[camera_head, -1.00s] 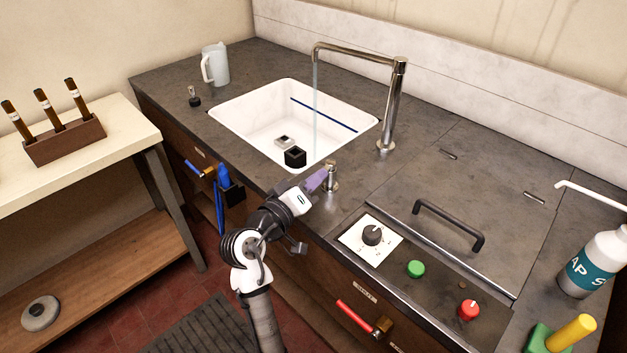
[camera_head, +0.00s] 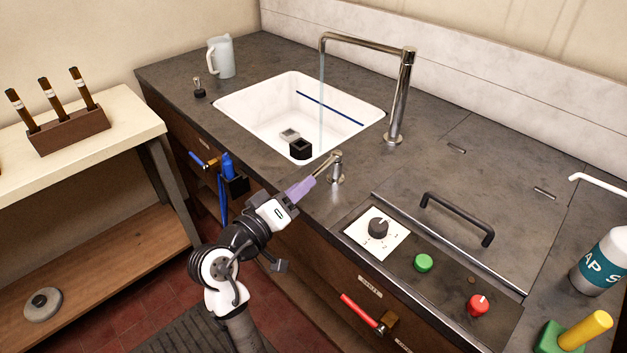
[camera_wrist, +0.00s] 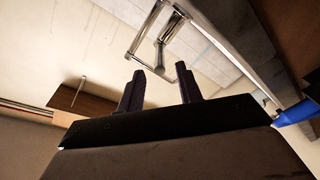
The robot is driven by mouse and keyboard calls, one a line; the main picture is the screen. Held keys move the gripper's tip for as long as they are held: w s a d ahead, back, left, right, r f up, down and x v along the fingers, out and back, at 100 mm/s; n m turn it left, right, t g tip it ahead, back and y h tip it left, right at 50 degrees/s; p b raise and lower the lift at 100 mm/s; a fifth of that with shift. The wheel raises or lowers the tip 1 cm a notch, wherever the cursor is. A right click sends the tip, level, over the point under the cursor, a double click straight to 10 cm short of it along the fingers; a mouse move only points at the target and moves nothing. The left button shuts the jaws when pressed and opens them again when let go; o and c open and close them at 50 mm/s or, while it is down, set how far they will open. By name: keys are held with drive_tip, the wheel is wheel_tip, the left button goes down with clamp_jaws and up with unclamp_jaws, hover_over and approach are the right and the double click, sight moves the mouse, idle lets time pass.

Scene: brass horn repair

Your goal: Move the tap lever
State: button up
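The tap lever (camera_head: 335,160) is a short chrome handle on a small round post at the sink's front right corner. Its handle slants down and left toward my gripper (camera_head: 311,181). A tall chrome tap (camera_head: 399,100) stands behind, and a thin stream of water falls from its spout into the white sink (camera_head: 245,113). In the wrist view my gripper (camera_wrist: 160,69) has its two dark fingers apart with nothing between them. A chrome lever part (camera_wrist: 163,48) shows just beyond the fingertips there. I cannot tell whether a finger touches it.
A black block (camera_head: 300,149) sits in the sink. A control panel with a dial (camera_head: 378,227), green button (camera_head: 424,263) and red knob (camera_head: 478,304) lies to the right, beside a black handle (camera_head: 458,215). A soap bottle (camera_head: 603,262) stands far right.

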drive_tip(key=b+v, duration=0.1)
drive_tip(key=v, duration=0.6)
drive_tip(key=shift+w, duration=0.1)
